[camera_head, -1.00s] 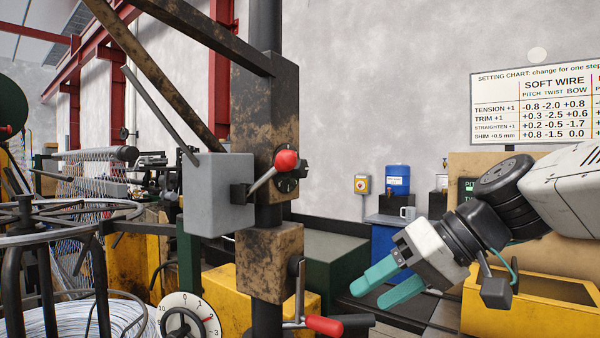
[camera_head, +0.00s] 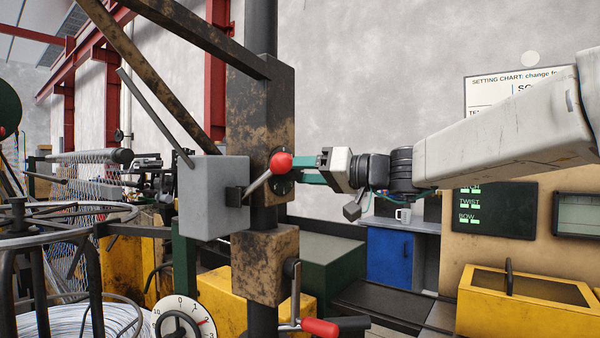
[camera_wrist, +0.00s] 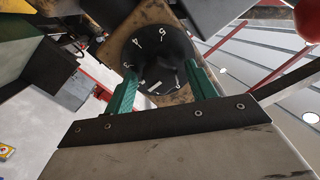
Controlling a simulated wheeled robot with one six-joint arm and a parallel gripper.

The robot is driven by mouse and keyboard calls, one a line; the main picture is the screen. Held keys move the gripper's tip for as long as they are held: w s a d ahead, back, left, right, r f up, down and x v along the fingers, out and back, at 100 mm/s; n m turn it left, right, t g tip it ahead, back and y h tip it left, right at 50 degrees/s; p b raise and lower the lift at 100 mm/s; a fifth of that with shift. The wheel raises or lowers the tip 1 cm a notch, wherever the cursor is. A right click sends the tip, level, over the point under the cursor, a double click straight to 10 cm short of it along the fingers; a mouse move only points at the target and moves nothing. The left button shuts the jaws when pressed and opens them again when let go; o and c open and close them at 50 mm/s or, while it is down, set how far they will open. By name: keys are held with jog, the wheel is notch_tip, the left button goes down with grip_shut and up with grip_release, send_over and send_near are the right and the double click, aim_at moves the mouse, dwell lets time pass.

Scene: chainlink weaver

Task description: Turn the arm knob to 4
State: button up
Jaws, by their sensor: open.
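The arm knob is a black dial with white numbers (camera_wrist: 162,52) on the rusty post. In the wrist view its face lies ahead of my gripper, with a black grip and a white mark low on it. In the head view the dial (camera_head: 284,186) is mostly hidden behind a red ball handle and my fingers. My gripper (camera_head: 300,171) reaches in from the right with its teal fingers at the dial. In the wrist view the open fingers (camera_wrist: 160,76) stand on either side of the grip; whether they touch it I cannot tell.
The red ball lever (camera_head: 281,162) stands close to my fingertips, beside a grey box (camera_head: 208,195). A red-handled lever (camera_head: 319,327) sticks out below. A white dial (camera_head: 206,307) is at the lower left.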

jog(key=shift+w+a, duration=0.15)
jog(key=shift+a, duration=0.2)
jog(key=c, duration=1)
jog(key=shift+o, duration=0.2)
